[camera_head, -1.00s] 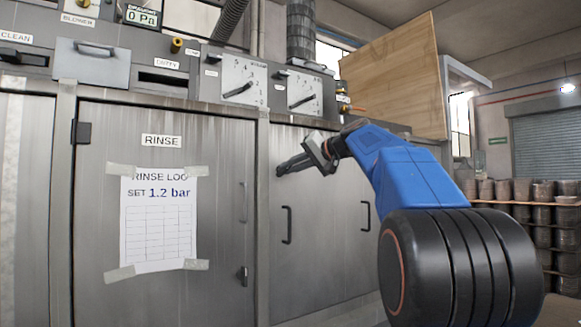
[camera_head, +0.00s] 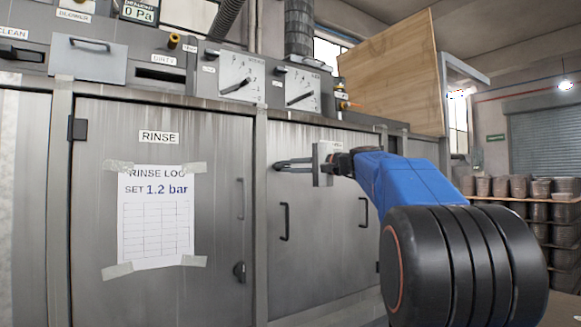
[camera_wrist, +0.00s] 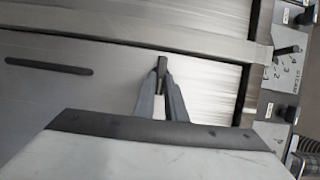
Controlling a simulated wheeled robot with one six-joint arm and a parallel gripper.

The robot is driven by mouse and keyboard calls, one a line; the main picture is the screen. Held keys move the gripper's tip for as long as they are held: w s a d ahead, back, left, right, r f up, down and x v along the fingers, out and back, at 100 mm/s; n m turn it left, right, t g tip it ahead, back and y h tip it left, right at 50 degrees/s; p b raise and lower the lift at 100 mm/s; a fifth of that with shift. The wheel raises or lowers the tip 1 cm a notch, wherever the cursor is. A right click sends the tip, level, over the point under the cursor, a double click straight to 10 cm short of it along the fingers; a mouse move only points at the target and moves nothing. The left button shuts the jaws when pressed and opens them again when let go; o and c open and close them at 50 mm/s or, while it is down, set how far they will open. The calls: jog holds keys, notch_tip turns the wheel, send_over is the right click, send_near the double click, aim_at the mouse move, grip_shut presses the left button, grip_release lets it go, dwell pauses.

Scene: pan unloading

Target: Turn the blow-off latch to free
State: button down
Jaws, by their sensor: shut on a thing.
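My gripper (camera_head: 279,166) is at the upper left part of the steel door to the right of the RINSE door, fingers pointing at the door. In the wrist view its two grey fingers (camera_wrist: 161,85) come together on a small dark latch (camera_wrist: 161,64), which stands out from the door face. The gripper is shut on this latch. In the head view the fingers hide the latch, and I cannot read its exact angle or any label beside it.
A dark bar handle (camera_head: 284,222) is on the same door, below the gripper; it also shows in the wrist view (camera_wrist: 49,65). Dials (camera_head: 242,77) sit on the panel above. The RINSE door (camera_head: 95,220) at left carries a taped log sheet (camera_head: 155,220) and its own latch (camera_head: 239,271).

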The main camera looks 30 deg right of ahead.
jog(key=shift+w+a, duration=0.1)
jog(key=shift+a, duration=0.05)
dwell(0.4)
jog(key=c, duration=1.8)
grip_release()
jog(key=shift+f, duration=0.1)
jog(key=shift+s+d, duration=0.2)
jog(key=shift+s, duration=0.05)
jog(key=v, duration=1.7)
jog(key=shift+a, duration=0.15)
